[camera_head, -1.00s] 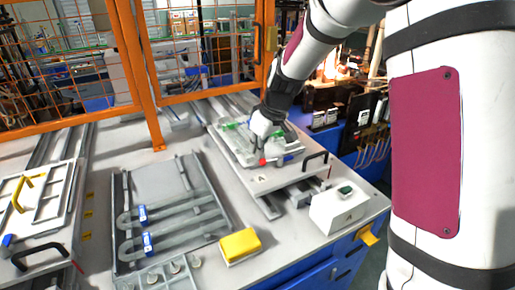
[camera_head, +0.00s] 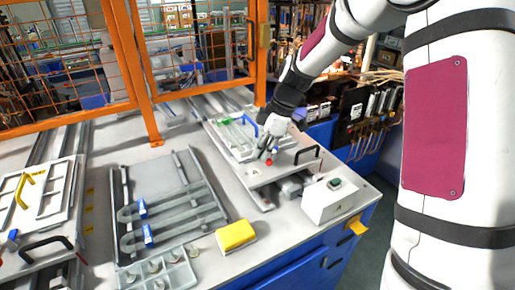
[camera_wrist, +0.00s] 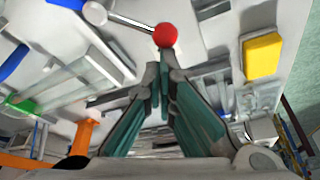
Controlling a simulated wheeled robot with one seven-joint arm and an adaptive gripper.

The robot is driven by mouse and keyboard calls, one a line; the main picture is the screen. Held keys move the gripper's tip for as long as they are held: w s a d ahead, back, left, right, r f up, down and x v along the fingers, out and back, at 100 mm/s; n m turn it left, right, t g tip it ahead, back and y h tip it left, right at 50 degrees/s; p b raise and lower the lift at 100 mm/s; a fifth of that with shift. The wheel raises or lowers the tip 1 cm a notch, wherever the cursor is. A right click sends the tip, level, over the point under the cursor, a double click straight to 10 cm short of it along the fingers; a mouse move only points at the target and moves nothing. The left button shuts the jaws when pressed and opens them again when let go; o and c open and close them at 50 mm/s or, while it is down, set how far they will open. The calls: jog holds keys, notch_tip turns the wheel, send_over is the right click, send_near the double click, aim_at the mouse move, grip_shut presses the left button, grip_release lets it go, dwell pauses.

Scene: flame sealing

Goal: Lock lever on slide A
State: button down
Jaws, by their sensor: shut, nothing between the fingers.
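Slide A (camera_head: 258,178) is a pale plate on rails at the right of the bench, with a black pull handle (camera_head: 308,156) at its right end. On it is a lever with a red ball knob (camera_head: 269,162); in the wrist view the knob (camera_wrist: 165,35) sits on a metal rod (camera_wrist: 130,22) at the top. My gripper (camera_head: 266,153) is low over the slide, right by the knob. Its fingers (camera_wrist: 160,76) are shut and empty, with the tips just short of the knob in the wrist view; contact cannot be told. A blue part (camera_head: 248,125) stands behind the gripper.
A white box with a green button (camera_head: 333,196) stands at the slide's right front. A yellow block (camera_head: 236,236) lies left of it. A fixture with grey tubes (camera_head: 165,205) and a second slide (camera_head: 38,195) fill the left. An orange mesh fence (camera_head: 145,85) stands behind.

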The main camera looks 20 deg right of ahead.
jog(key=n, duration=0.1)
jog(key=s+d+n+p, duration=0.1)
jog(key=n+g, duration=0.1)
jog(key=shift+s+d+n, duration=0.3)
jog(key=shift+n, duration=0.1)
jog(key=shift+s+d+n+g+p, duration=0.25)
jog(key=shift+d+n+g, duration=0.2)
jog(key=shift+n, duration=0.6)
jog(key=shift+s+d+n+g+p, duration=0.15)
jog(key=shift+d+n+g+p, duration=0.3)
jog(key=shift+n, duration=0.6)
jog(key=shift+d, duration=0.15)
